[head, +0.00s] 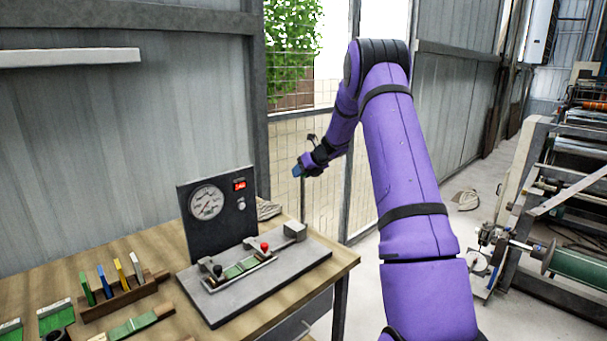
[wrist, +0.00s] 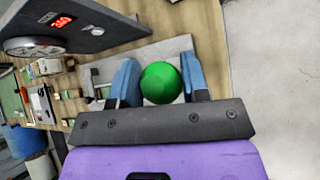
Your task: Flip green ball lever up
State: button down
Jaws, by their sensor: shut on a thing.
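The green ball (wrist: 160,83) sits between the two blue fingers of my gripper (wrist: 161,85) in the wrist view. My gripper is shut on it. In the head view my gripper (head: 298,171) is at the end of my purple arm, and it appears above and behind the right end of the bench fixture. I cannot make out the green ball in the head view. The lever's stem is hidden in both views, so I cannot tell the lever's angle.
A grey fixture plate (head: 225,306) on the wooden bench (head: 150,245) carries a red knob (head: 265,247) and a black knob (head: 217,270). A dark gauge panel (head: 228,228) stands behind them. A rack (head: 125,300) holds colored tools at left. Open floor lies right of the bench.

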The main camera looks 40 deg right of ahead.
jog(key=shift+a, duration=0.1)
jog(key=c, duration=0.6)
grip_release()
jog(key=shift+c, duration=0.2)
jog(key=v, duration=1)
jog(key=shift+s+r, duration=0.2)
jog(key=shift+r, duration=0.05)
